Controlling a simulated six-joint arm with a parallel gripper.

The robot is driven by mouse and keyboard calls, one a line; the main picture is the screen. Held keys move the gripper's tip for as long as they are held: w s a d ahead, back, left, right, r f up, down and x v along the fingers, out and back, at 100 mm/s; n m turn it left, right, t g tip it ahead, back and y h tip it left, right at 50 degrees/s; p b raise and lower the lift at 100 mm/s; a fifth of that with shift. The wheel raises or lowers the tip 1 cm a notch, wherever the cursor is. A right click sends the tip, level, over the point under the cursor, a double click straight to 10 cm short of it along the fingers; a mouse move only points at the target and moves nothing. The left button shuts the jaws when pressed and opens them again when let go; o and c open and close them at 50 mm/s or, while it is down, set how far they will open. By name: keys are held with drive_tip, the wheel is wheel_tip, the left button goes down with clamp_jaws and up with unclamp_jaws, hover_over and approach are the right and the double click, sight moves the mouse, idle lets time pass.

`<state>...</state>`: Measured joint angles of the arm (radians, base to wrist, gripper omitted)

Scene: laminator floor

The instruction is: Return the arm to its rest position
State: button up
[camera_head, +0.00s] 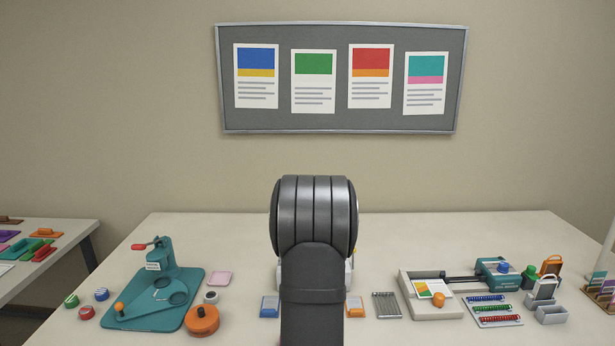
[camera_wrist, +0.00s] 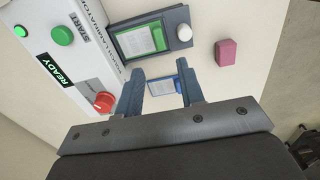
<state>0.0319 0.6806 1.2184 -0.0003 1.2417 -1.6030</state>
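My arm (camera_head: 314,240) stands upright in the middle of the head view and hides my gripper there. In the wrist view my gripper (camera_wrist: 160,70) has its two fingers spread apart, with nothing held between them. A blue tray (camera_wrist: 163,86) shows through the gap, and I cannot tell its exact distance from the fingers. The white laminator (camera_wrist: 60,75) with READY and START labels, a green button (camera_wrist: 62,36) and a red knob (camera_wrist: 104,102) lies to the left. A dark frame (camera_wrist: 120,45) with a green-and-white card (camera_wrist: 138,42) is just beyond the fingertips.
A pink block (camera_wrist: 226,52) sits right of the fingers. On the table (camera_head: 230,230) are a teal press (camera_head: 160,290) at left, an orange round piece (camera_head: 202,320), a grey trimmer tray (camera_head: 410,290) and a bead rack (camera_head: 492,311) at right. A poster board (camera_head: 343,120) hangs behind.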

wheel_tip(320, 180, down, 11)
drive_tip(key=shift+r, duration=0.1)
drive_tip(key=r, duration=0.5)
drive_tip(key=shift+d, duration=0.3)
drive_tip(key=s+d+r, duration=0.6)
drive_tip(key=d+r, duration=0.1)
drive_tip(key=d, duration=0.3)
drive_tip(key=w+a+f, duration=0.1)
drive_tip(key=a+f, duration=0.2)
drive_tip(key=a, duration=0.8)
drive_tip(key=w+a+f, duration=0.2)
drive_tip(key=a+f, duration=0.1)
drive_tip(key=a, duration=0.8)
drive_tip(key=w+a+f, duration=0.1)
drive_tip(key=a+f, duration=0.3)
drive_tip(key=a, duration=0.7)
drive_tip(key=shift+w, duration=0.25)
drive_tip(key=shift+r, duration=0.1)
